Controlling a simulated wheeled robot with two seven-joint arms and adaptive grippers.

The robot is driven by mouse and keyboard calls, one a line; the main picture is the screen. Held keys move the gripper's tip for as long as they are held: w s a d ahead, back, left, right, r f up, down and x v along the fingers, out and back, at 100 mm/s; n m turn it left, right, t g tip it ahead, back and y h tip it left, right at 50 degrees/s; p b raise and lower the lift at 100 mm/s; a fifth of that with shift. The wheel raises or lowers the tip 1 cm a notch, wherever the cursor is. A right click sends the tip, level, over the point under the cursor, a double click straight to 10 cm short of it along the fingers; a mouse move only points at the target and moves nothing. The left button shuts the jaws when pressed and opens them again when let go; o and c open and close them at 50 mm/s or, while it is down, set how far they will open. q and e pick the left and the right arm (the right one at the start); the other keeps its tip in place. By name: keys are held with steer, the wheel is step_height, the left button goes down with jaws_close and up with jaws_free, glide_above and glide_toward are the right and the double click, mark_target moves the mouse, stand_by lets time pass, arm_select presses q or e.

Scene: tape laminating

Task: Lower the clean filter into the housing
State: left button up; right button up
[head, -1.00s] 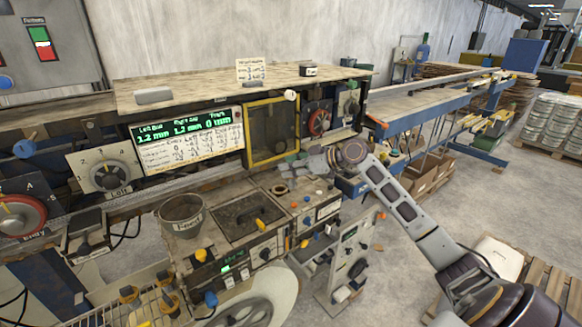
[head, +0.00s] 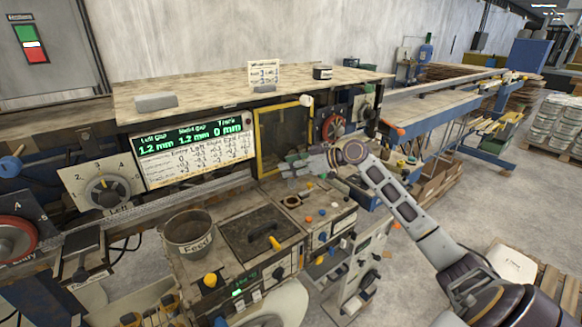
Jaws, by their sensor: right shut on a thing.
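My right gripper (head: 290,168) reaches in from the right, above the back edge of the machine bench. It is shut on the clean filter, which is too small and too covered by the grey fingers to make out clearly. Below the fingers, a round dark opening with a tan rim (head: 291,201) sits in the bench top; it looks like the housing. The gripper is above and apart from this opening. My left gripper is not in view.
A yellow-framed window (head: 259,140) and a gap display (head: 190,150) are behind. A control box with knobs (head: 325,215) is just right of it.

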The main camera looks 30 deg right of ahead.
mark_target(291, 179)
steer(key=shift+f, duration=0.1)
steer(key=shift+f+b, duration=0.55)
steer(key=shift+f, duration=0.2)
steer(key=shift+f+b, duration=0.9)
steer(key=shift+f, duration=0.75)
steer(key=shift+f, duration=0.1)
jaws_close()
